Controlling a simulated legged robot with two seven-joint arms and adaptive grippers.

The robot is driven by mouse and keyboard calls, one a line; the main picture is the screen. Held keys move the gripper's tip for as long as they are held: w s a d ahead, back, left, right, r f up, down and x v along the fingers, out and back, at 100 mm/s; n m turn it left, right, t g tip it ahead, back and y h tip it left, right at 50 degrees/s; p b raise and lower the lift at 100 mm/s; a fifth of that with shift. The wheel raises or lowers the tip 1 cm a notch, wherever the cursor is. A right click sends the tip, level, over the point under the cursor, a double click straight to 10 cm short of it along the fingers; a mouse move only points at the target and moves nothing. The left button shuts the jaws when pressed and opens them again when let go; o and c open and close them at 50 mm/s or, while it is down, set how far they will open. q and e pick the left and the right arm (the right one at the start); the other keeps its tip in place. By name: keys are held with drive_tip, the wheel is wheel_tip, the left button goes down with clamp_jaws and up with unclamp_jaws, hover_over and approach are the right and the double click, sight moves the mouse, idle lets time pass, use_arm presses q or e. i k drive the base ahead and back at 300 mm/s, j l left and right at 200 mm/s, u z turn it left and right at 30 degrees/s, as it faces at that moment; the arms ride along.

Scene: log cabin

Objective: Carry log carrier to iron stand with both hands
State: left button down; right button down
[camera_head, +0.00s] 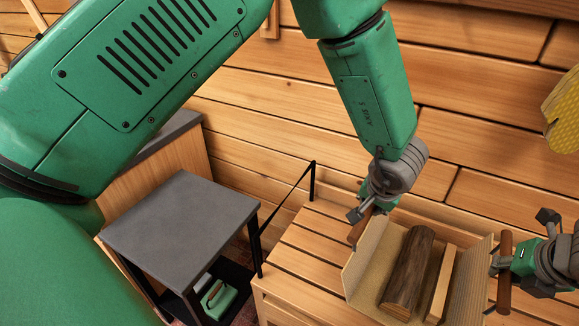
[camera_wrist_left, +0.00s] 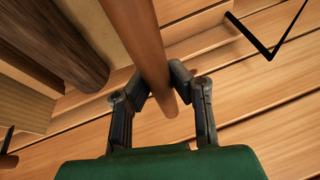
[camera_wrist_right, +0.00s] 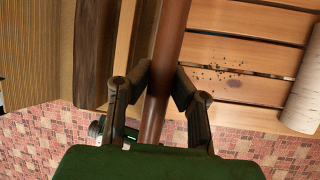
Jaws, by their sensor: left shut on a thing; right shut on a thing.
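The log carrier (camera_head: 365,262) is a tan open-sided holder at the lower right of the head view. A dark bark log (camera_head: 410,270) and a pale split piece (camera_head: 441,285) lie in it. My left gripper (camera_head: 362,212) is shut around its left brown wooden handle (camera_wrist_left: 148,40). My right gripper (camera_head: 508,264) is shut around its right handle (camera_wrist_right: 168,45). The carrier is over the slatted wooden bench; I cannot tell whether it touches it.
A grey-topped table (camera_head: 180,220) with black legs stands left of the slatted bench (camera_head: 305,250), with a green object (camera_head: 218,298) on its lower shelf. A log wall (camera_head: 260,105) closes the back. The right wrist view shows a pale log (camera_wrist_right: 303,95) and reddish brick floor (camera_wrist_right: 40,135).

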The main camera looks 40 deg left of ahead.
sight(181, 216)
drive_tip(key=k+j+z, duration=0.1)
drive_tip(key=k+z, duration=0.35)
drive_tip(key=k+j, duration=0.1)
drive_tip(key=k, duration=0.35)
drive_tip(key=k+j+z, duration=0.1)
drive_tip(key=k, duration=0.3)
drive_tip(key=k+u, duration=0.3)
drive_tip(key=u, duration=0.15)
drive_tip(key=k+j+u, duration=0.2)
drive_tip(key=u, duration=0.25)
drive_tip(key=i+j, duration=1.15)
